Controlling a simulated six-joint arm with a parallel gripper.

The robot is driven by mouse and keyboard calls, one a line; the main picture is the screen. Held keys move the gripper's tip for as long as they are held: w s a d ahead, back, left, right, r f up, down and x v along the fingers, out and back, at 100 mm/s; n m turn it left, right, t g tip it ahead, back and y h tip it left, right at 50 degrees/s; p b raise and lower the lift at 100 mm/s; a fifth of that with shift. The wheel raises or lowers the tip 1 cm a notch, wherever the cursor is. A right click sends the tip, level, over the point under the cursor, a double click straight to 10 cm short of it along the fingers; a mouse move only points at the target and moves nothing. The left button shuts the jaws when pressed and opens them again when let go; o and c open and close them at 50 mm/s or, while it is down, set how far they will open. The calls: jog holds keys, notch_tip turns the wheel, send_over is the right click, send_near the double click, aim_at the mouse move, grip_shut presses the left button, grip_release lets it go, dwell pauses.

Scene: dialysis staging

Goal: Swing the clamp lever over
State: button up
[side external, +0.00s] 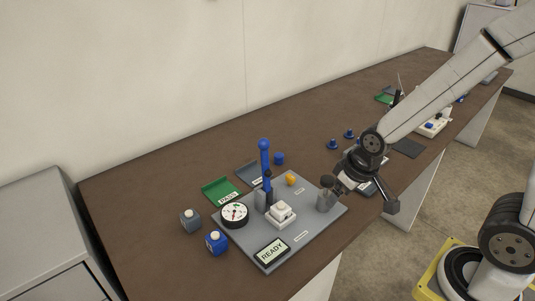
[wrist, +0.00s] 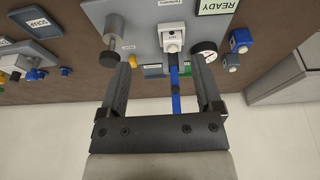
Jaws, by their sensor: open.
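The clamp lever (side external: 265,158) is a blue bar that stands upright on the grey plate in the side view, with a rounded top end. In the wrist view the blue lever (wrist: 174,75) appears between my two fingers, beyond them and not touched. My gripper (side external: 340,186) is to the right of the lever in the side view, close to a grey cylinder on the plate. In the wrist view my gripper (wrist: 163,82) is open with nothing between the fingertips. The lever's base is partly hidden behind a white block.
The grey plate (side external: 318,232) also carries a round gauge (side external: 234,214), a white block (side external: 281,213), a READY display (side external: 272,250) and a grey cylinder (side external: 325,201). A green PASS tray (side external: 221,190) lies behind. Blue and grey cubes stand left. The table's back left is clear.

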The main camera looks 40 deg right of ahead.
jog(key=w+n+t, duration=0.1)
jog(key=w+t, duration=0.4)
jog(key=w, duration=0.5)
jog(key=r+n+t+y, duration=0.1)
jog(key=n+t+y, duration=0.25)
jog(key=t, duration=0.55)
send_over(266, 167)
jog(key=s+d, duration=0.2)
jog(key=s, duration=0.3)
jog(key=shift+w+a+r, duration=0.15)
jog(key=shift+w+a, duration=0.05)
jog(key=shift+w, duration=0.1)
jog(key=w+a, duration=0.1)
jog(key=w, duration=0.6)
jog(key=shift+w+a, duration=0.2)
jog(key=shift+a, duration=0.15)
grip_shut()
